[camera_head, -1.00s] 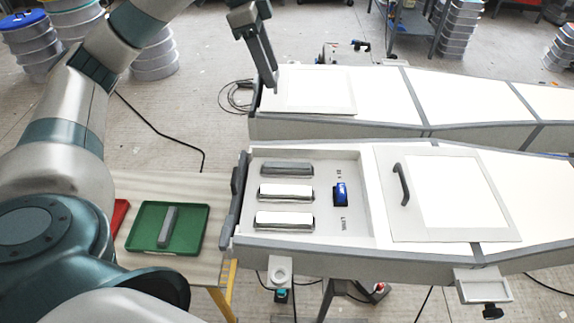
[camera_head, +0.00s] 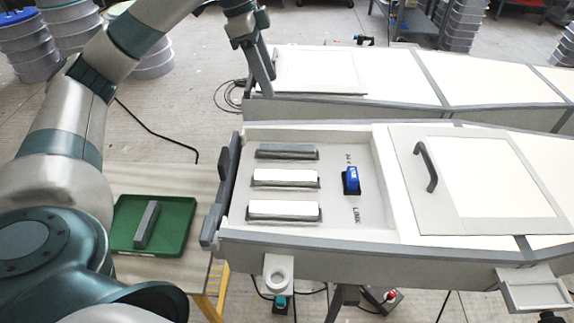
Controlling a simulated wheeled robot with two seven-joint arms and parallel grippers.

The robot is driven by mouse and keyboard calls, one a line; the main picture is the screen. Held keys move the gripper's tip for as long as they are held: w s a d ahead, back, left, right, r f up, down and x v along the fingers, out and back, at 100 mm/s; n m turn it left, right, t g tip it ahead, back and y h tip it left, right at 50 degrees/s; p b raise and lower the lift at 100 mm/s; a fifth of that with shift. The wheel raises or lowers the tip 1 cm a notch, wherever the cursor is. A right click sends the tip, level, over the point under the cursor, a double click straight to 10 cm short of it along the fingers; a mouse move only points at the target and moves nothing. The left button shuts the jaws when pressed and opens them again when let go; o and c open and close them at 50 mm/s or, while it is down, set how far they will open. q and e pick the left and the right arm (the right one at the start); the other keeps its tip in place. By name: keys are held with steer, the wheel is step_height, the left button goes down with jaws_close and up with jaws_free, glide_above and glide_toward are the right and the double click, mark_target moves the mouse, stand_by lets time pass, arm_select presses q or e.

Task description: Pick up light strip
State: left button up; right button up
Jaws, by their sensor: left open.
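A grey light strip (camera_head: 147,224) lies in a green tray (camera_head: 181,230) on the wooden table at the lower left. In the near mould box (camera_head: 350,135), two white lit strips (camera_head: 285,177) (camera_head: 284,209) and one dark grey strip (camera_head: 286,152) sit in a row of slots. My left gripper (camera_head: 263,88) is open and empty. It hangs fingers down by the left end of the far mould, well away from the tray. My right gripper does not show.
A blue switch (camera_head: 352,179) sits right of the strips. A white lid panel with a dark handle (camera_head: 427,166) covers part of the near mould. The wooden table (camera_head: 190,178) is bare behind the tray. The far mould (camera_head: 390,80) lies behind.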

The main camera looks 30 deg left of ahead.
arm_select(q)
steer(key=shift+f+b, duration=0.4)
steer(key=shift+f, duration=0.5)
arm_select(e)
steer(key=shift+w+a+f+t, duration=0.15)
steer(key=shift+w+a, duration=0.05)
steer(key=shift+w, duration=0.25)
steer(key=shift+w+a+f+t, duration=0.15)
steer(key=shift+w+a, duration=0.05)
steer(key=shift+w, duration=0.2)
arm_select(q)
steer(key=p, duration=0.1)
glide_above(283, 146)
step_height(283, 146, down, 11)
steer(key=shift+a+r, duration=0.1)
steer(key=shift+w+f, duration=0.1)
steer(key=shift+f, duration=0.4)
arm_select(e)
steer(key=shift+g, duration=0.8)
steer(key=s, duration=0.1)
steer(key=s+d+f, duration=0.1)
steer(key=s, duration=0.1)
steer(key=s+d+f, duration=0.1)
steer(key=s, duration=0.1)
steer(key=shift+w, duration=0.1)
